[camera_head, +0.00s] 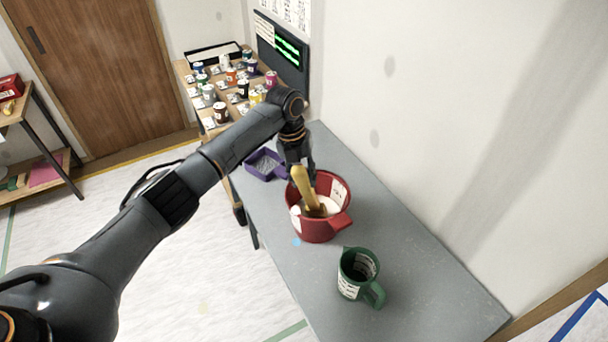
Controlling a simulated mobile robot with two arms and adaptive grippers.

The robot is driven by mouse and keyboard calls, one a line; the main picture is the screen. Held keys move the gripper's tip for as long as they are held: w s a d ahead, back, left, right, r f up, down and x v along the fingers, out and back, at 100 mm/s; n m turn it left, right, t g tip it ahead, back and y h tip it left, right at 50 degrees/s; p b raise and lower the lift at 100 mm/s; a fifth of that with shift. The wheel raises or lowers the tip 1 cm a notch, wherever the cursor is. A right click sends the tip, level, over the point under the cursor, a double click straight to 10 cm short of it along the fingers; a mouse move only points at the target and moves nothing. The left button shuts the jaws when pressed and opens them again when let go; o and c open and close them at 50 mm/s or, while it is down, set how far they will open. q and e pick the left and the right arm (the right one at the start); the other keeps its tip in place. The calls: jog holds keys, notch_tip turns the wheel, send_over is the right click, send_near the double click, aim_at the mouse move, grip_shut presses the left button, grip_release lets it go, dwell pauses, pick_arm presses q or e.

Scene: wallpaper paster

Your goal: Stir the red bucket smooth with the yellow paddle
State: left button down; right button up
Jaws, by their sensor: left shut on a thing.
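The red bucket (321,230) stands upright on the grey table, with a white label and a side handle toward the front right. Pale contents show inside it. The yellow paddle (303,184) leans in the bucket, its lower end inside and its upper end above the rim. My left gripper (298,169) is at the paddle's upper end, pointing down, and is shut on it. Its fingertips are partly hidden by the paddle. My right gripper is out of view.
A green mug-like bucket (352,288) stands nearer on the grey table (420,265). A purple tray (264,165) lies behind the red bucket. Several small cans crowd the wooden table (188,76) at the back. The wall borders the table's right side.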

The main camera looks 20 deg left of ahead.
aim_at(300, 170)
pick_arm(q)
jog(key=shift+s+r+p, duration=0.2)
jog(key=shift+r+p, duration=0.2)
jog(key=shift+r, duration=0.35)
jog(key=shift+s+a+r+p, duration=0.1)
jog(key=shift+s+r+p, duration=0.2)
jog(key=shift+r, duration=0.25)
jog(key=shift+s+a+r+p, duration=0.1)
jog(key=shift+s+r+p, duration=0.05)
jog(key=shift+r+p, duration=0.35)
jog(key=shift+s+r+b, duration=0.1)
jog(key=shift+r+b, duration=0.1)
jog(key=shift+b, duration=0.1)
jog(key=s+r, duration=0.3)
jog(key=r, duration=0.6)
jog(key=shift+s+a+r, duration=0.15)
jog(key=shift+s+a, duration=0.1)
jog(key=shift+a, duration=0.2)
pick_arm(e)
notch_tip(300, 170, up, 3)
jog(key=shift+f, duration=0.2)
pick_arm(q)
notch_tip(300, 170, up, 5)
jog(key=shift+f, duration=0.1)
